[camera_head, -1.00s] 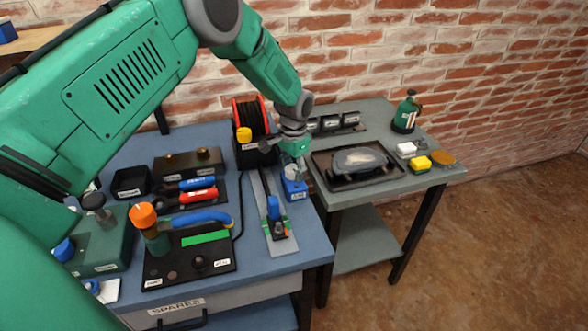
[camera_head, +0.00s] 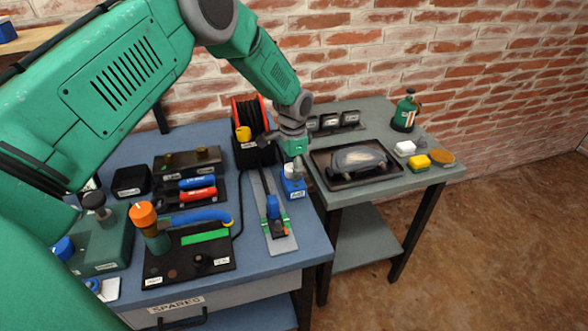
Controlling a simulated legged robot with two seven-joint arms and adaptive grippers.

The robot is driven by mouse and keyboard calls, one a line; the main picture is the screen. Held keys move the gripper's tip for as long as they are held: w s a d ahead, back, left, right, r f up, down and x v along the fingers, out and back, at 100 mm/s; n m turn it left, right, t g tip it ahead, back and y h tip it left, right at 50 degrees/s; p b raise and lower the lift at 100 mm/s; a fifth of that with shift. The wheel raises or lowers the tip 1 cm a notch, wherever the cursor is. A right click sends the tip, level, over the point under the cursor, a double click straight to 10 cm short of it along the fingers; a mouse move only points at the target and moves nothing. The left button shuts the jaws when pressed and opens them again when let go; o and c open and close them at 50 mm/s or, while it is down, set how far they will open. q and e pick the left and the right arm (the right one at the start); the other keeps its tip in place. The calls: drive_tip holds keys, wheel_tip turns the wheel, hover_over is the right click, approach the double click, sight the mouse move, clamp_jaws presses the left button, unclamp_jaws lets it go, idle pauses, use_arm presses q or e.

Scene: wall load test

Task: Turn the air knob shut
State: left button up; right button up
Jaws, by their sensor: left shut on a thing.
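A small blue block (camera_head: 294,188) with a white label stands at the right edge of the blue workbench. The label is too small to read surely, but it looks like the air knob's base. My left gripper (camera_head: 292,170) comes down from above onto this block. Its fingers are shut on the knob on top of the block, and they hide most of the knob. How far the knob is turned cannot be told. My right gripper is not in view.
A grey slide plate with a blue handle (camera_head: 273,207) lies just left of the block. A cable reel (camera_head: 249,118) stands behind. An orange-capped post (camera_head: 143,215) and blue-handled tool are at left. A grey side table (camera_head: 372,199) holds a black tray.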

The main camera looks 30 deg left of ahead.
sight(291, 167)
use_arm(q)
drive_tip(key=o, duration=1.1)
drive_tip(key=shift+s+a, duration=0.1)
drive_tip(key=shift+a, duration=0.1)
drive_tip(key=shift+o, duration=0.2)
drive_tip(key=shift+r, duration=0.1)
wheel_tip(291, 167, up, 12)
